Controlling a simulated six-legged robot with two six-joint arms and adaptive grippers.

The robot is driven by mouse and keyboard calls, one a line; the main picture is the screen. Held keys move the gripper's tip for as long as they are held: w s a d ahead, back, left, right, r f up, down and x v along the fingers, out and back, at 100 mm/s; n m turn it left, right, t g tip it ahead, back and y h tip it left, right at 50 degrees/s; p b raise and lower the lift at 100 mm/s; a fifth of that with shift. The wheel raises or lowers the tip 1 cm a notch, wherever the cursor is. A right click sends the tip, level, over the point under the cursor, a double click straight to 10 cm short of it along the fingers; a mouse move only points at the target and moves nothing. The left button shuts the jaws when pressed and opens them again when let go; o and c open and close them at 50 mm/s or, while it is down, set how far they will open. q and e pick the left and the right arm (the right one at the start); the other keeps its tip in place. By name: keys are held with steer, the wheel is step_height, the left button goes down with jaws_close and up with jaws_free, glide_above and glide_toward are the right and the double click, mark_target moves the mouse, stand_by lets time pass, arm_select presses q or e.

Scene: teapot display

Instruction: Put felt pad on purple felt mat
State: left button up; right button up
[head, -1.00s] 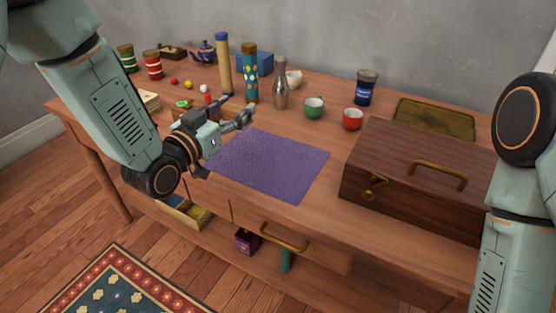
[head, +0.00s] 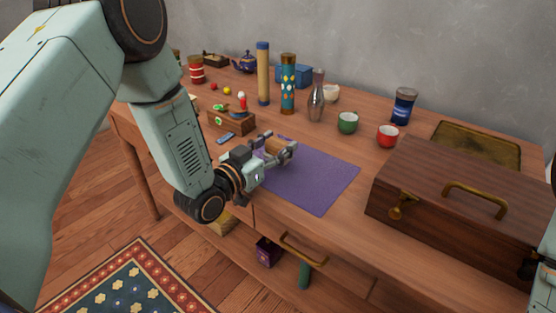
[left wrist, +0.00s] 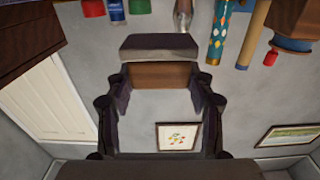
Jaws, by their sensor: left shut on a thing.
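The purple felt mat (head: 318,185) lies flat on the wooden desk near its front edge. My left gripper (head: 283,149) is over the mat's far left corner. It is shut on a small tan-brown piece (head: 274,145), which I take to be the felt pad. That brown piece also shows between the fingers in the left wrist view (left wrist: 160,76). The fingers partly hide it, and I cannot tell its height above the mat.
A wooden chest (head: 455,200) with brass handle stands right of the mat. Behind the mat are a green cup (head: 347,123), a red cup (head: 387,136), a metal vase (head: 316,105) and a patterned cylinder (head: 288,85). A small wooden box (head: 232,122) is left. Most of the mat is bare.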

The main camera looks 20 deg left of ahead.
arm_select(q)
step_height(320, 180, down, 3)
steer(key=shift+r+b, duration=0.1)
steer(key=shift+b, duration=0.4)
steer(key=shift+w+f, duration=0.1)
steer(key=shift+f, duration=0.2)
steer(key=shift+d, duration=0.1)
steer(key=o, duration=1.2)
steer(key=shift+f, duration=0.15)
steer(key=shift+c, duration=0.2)
steer(key=shift+r, duration=0.35)
steer(key=p+v, duration=0.3)
steer(key=v, duration=0.9)
steer(key=shift+p, duration=0.3)
